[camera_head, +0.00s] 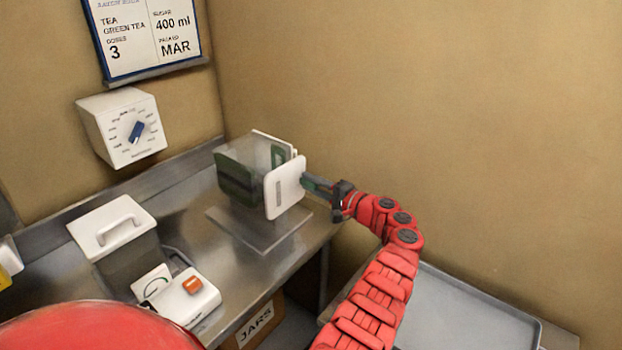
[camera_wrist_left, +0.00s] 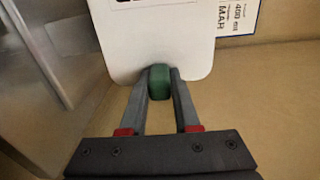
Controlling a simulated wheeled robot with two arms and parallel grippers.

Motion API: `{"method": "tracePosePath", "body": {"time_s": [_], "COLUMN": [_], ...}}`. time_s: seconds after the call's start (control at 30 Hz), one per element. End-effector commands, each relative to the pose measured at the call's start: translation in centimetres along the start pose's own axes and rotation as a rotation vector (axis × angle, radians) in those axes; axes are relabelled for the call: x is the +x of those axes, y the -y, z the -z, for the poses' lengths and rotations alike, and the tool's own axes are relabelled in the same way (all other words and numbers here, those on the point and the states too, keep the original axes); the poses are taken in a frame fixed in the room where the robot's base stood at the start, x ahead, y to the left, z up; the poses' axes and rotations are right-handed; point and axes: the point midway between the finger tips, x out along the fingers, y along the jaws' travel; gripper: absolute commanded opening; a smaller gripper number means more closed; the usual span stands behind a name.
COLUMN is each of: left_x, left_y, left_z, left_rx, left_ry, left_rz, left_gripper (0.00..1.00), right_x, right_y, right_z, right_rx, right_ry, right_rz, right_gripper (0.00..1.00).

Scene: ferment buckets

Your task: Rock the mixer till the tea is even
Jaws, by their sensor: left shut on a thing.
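The mixer (camera_head: 284,187) is a clear-walled box with a white end plate, standing on a flat metal base (camera_head: 262,235) on the steel counter. Dark green shows low behind its left wall and a lighter grey-green higher up. I cannot tell how even the tea is. My left gripper (camera_head: 310,184) reaches the white end plate from the right. In the left wrist view its fingers (camera_wrist_left: 160,84) are shut on a green handle (camera_wrist_left: 159,82) at the edge of the white plate (camera_wrist_left: 150,35). My right gripper is not in view.
A lidded container (camera_head: 112,228) and a white device with an orange button (camera_head: 193,285) stand on the counter (camera_head: 185,215). A dial box (camera_head: 124,127) and recipe board (camera_head: 148,35) are on the wall. A grey tray (camera_head: 470,315) lies at lower right, and a JARS box (camera_head: 254,326) below.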

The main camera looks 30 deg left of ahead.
Motion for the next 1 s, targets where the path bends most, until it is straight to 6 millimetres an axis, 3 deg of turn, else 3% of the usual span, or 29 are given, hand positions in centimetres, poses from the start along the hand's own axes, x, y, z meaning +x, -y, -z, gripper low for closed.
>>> {"method": "tracePosePath", "body": {"time_s": [0.4, 0.93, 0.97, 1.0], "left_x": [0.0, 0.0, 0.0, 0.0], "left_y": [-1.1, -1.3, -1.3, -1.3], "left_z": [-0.1, -0.1, -0.1, -0.1], "left_rx": [0.186, 0.208, 0.208, 0.208], "left_ry": [0.000, 0.000, 0.000, 0.000], "left_rz": [-0.001, -0.001, -0.001, -0.001], "left_gripper": [0.00, 0.00, 0.32, 0.39], "right_x": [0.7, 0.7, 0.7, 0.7], "right_y": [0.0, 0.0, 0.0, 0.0], "right_z": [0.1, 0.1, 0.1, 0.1], "right_rx": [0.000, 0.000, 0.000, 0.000], "right_ry": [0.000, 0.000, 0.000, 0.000], "right_rz": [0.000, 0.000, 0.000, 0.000], "right_gripper": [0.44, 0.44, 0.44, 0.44]}}
